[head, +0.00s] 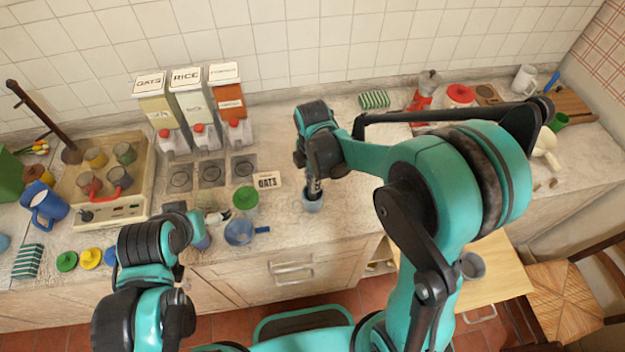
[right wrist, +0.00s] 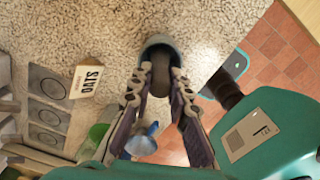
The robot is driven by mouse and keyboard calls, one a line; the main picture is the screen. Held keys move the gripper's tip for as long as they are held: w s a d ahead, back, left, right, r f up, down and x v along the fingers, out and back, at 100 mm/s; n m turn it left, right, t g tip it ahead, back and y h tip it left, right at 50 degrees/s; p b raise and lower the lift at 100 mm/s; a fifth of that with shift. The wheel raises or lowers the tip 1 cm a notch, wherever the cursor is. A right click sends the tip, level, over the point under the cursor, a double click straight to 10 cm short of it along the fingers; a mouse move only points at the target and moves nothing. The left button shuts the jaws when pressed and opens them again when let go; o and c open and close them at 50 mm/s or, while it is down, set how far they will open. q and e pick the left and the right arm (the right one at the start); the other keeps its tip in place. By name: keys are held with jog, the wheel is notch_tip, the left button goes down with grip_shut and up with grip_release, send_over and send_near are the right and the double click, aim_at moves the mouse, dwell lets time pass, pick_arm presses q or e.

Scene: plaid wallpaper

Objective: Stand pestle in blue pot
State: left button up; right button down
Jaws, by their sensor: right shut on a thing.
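A small pale blue pot (head: 313,205) stands on the counter under my right gripper (head: 314,188). In the right wrist view its rim (right wrist: 158,41) shows just beyond the fingertips. My right gripper (right wrist: 160,88) is shut on a dark pestle (right wrist: 160,76), which points down into the pot's mouth. The fingers hide part of the pestle, and I cannot tell whether its end touches the pot's bottom. My left gripper (head: 200,235) is low over the counter's front edge at the left; its fingers are too unclear to judge.
A blue saucepan (head: 239,233) and a green-topped container (head: 245,199) stand left of the pot. An OATS card (head: 267,181) lies behind them, beside the hob plates (head: 211,173). Dispensers (head: 192,105) stand along the wall. The counter right of the pot is mostly clear.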

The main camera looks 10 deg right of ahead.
jog(key=c, duration=1.3)
grip_release()
jog(key=shift+c, duration=0.2)
jog(key=shift+r, duration=0.1)
notch_tip(320, 180, up, 12)
jog(key=s+d+f+m+t+b, duration=0.7)
jog(key=s+f+m+b, duration=0.4)
jog(key=m, duration=1)
jog(key=shift+s+d+f, duration=0.3)
jog(key=shift+s+d, duration=0.1)
jog(key=shift+d, duration=0.25)
